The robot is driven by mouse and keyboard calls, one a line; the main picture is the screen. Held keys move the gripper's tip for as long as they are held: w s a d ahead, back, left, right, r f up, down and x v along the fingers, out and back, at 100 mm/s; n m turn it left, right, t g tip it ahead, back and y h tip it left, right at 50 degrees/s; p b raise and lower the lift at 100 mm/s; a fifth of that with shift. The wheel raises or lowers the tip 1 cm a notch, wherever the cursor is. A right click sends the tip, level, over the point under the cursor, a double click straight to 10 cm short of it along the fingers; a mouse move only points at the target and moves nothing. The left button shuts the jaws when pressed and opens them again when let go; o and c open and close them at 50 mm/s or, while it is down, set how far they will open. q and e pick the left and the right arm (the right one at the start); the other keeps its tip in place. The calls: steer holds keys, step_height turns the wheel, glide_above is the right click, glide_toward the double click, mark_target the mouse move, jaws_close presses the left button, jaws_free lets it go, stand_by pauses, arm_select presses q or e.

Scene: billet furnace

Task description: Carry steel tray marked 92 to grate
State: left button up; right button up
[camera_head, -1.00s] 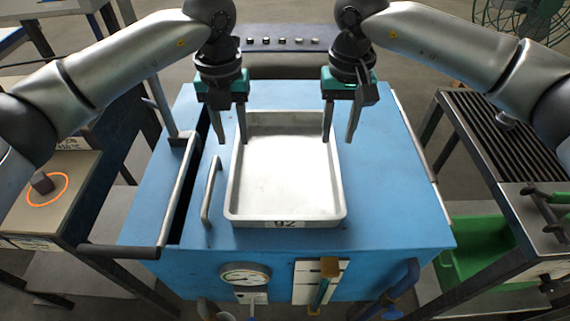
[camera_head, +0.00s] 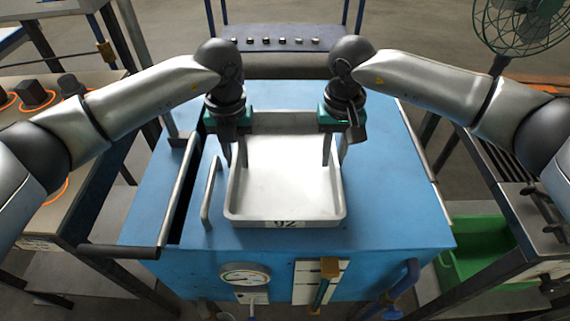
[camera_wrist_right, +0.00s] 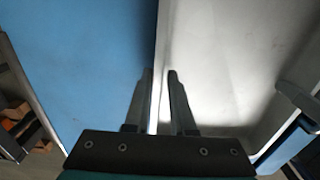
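The steel tray (camera_head: 285,218) is a shallow, open, empty metal pan with a "92" label on its front wall. It sits level on the blue cabinet top (camera_head: 390,200). My left gripper (camera_head: 234,158) points down with its fingers on either side of the tray's left wall, and looks shut on it. My right gripper (camera_head: 335,158) is likewise on the right wall. In the right wrist view, the right gripper's fingers (camera_wrist_right: 160,75) lie close on both sides of the tray rim (camera_wrist_right: 162,35). The left fingertips are partly hidden by the tray.
A dark slatted grate (camera_head: 484,158) stands on the right, with a green bin (camera_head: 478,248) below it. A table at left carries dark blocks (camera_head: 34,92) and glowing orange rings. A handrail (camera_head: 178,190) borders the cabinet's left side. A shelf (camera_head: 278,42) and a fan (camera_head: 522,22) are behind.

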arm_select(q)
jaws_close()
arm_select(e)
jaws_close()
arm_select(q)
steer(key=shift+r, duration=0.1)
stand_by(0.7)
